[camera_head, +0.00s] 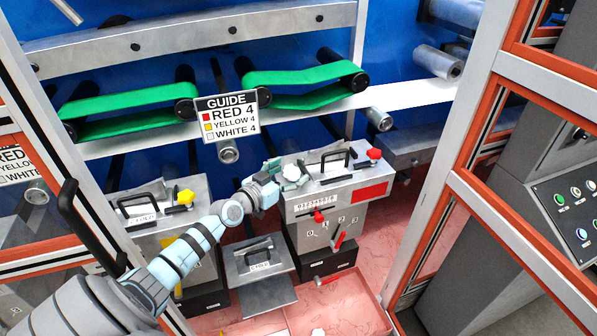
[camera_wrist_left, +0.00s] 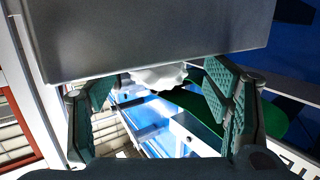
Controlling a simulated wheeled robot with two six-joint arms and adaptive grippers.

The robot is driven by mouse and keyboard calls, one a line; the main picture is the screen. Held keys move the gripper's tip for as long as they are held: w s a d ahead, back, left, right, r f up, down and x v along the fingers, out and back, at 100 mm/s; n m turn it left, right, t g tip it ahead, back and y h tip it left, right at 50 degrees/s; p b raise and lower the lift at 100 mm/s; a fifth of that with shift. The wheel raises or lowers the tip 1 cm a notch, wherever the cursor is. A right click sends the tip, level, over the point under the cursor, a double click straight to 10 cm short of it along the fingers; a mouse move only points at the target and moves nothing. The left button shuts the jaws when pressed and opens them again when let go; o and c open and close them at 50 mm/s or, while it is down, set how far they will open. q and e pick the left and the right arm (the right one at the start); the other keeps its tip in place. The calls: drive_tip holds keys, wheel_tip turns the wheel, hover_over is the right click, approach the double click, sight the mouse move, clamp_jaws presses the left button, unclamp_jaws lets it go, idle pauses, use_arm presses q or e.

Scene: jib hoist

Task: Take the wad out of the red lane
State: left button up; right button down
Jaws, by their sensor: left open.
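The red lane's grey metal housing (camera_head: 330,195) carries a red plate, a red star knob (camera_head: 374,154) and a black handle. My left gripper (camera_head: 288,172) is at the left end of its top, with the arm reaching in from the lower left. In the left wrist view a crumpled white wad (camera_wrist_left: 158,77) sticks out from the edge of a grey metal block (camera_wrist_left: 150,35). The wad lies between the two open teal fingers (camera_wrist_left: 160,105), and neither finger appears to touch it. Part of the wad is hidden behind the block. My right gripper is out of view.
A yellow-knobbed housing (camera_head: 160,215) stands to the left, with a grey handled box (camera_head: 262,262) between. Green belts (camera_head: 305,78) and a guide sign (camera_head: 232,117) are behind. A small white lump (camera_head: 318,331) lies in the red tray (camera_head: 355,300). Orange-framed posts (camera_head: 440,150) stand at right.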

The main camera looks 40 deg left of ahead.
use_arm(q)
drive_tip(key=shift+s, duration=0.2)
drive_tip(key=c, duration=0.3)
drive_tip(key=shift+s+r, duration=0.2)
drive_tip(key=shift+s, duration=0.15)
drive_tip(key=c, duration=0.6)
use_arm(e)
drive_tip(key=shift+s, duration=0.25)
use_arm(q)
drive_tip(key=shift+w, duration=0.2)
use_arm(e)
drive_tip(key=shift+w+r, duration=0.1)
